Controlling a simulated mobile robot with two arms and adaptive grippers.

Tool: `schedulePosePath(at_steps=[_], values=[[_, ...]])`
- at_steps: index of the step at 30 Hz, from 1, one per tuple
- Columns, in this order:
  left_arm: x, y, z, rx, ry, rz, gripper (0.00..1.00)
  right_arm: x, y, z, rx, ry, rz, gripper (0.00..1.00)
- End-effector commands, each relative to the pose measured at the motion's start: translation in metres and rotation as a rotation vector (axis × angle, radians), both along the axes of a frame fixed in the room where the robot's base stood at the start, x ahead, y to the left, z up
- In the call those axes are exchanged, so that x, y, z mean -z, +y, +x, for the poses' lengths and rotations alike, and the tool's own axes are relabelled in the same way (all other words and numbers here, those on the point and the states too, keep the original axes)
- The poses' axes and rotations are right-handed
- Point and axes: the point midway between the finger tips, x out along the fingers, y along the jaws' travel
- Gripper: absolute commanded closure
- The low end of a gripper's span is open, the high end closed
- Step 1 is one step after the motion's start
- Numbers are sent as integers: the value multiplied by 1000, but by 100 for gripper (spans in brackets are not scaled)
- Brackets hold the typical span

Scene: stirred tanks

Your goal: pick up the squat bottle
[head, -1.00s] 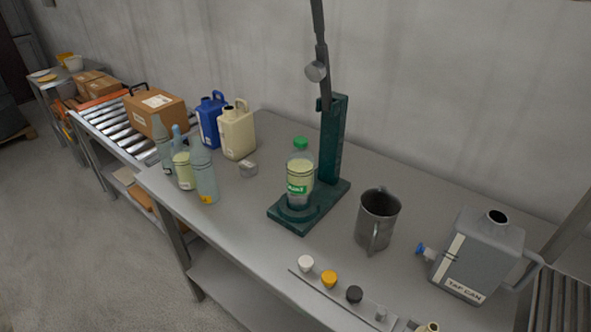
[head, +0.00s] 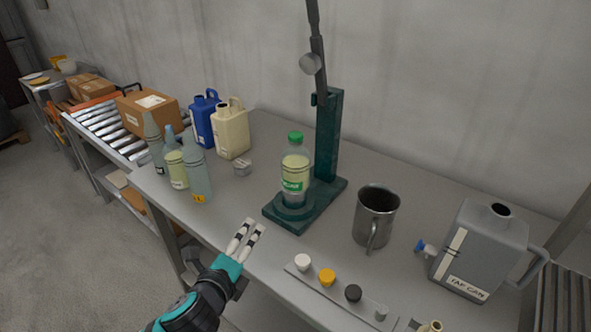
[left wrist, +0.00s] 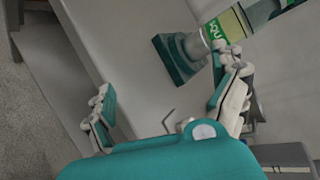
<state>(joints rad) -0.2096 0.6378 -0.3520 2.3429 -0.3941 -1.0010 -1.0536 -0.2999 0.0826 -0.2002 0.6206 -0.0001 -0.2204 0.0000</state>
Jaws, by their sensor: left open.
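A clear bottle (head: 295,172) with pale yellow-green contents, a green label and a green cap stands upright on the base of a dark green press stand (head: 329,140). I take it for the squat bottle, though no label says so. My left gripper (head: 253,226) is open and empty at the table's front edge, in front and to the left of the stand, apart from the bottle. In the left wrist view the fingers (left wrist: 165,98) are spread, with the bottle's label (left wrist: 222,28) and the stand's base (left wrist: 180,62) beyond them. My right gripper is not in view.
Several slender bottles (head: 197,178) and blue and cream jugs (head: 232,130) stand at the left. A metal mug (head: 376,216) and a grey can (head: 481,252) stand at the right. A strip of caps (head: 327,277) lies at the front edge.

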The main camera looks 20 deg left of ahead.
Motion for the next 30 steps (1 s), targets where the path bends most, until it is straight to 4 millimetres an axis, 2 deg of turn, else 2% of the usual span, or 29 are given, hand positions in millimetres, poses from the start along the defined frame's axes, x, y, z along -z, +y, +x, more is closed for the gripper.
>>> schedulePosePath(at_steps=[1, 3, 6, 10, 14, 24, 30], values=[[-24, -1, 16, 107, -81, 208, 5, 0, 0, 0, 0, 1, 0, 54], [-52, -6, 30, 237, -181, 493, 5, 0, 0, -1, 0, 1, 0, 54], [-77, -13, 42, 365, -289, 832, 5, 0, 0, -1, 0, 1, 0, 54], [-92, -19, 48, 445, -362, 1072, 5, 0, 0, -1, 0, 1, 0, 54], [-97, -21, 60, 458, -379, 1128, 5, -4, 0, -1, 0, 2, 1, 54], [-98, -35, 131, 454, -375, 1119, 5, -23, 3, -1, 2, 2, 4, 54], [-95, -41, 161, 457, -374, 1118, 5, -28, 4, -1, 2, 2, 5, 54]])
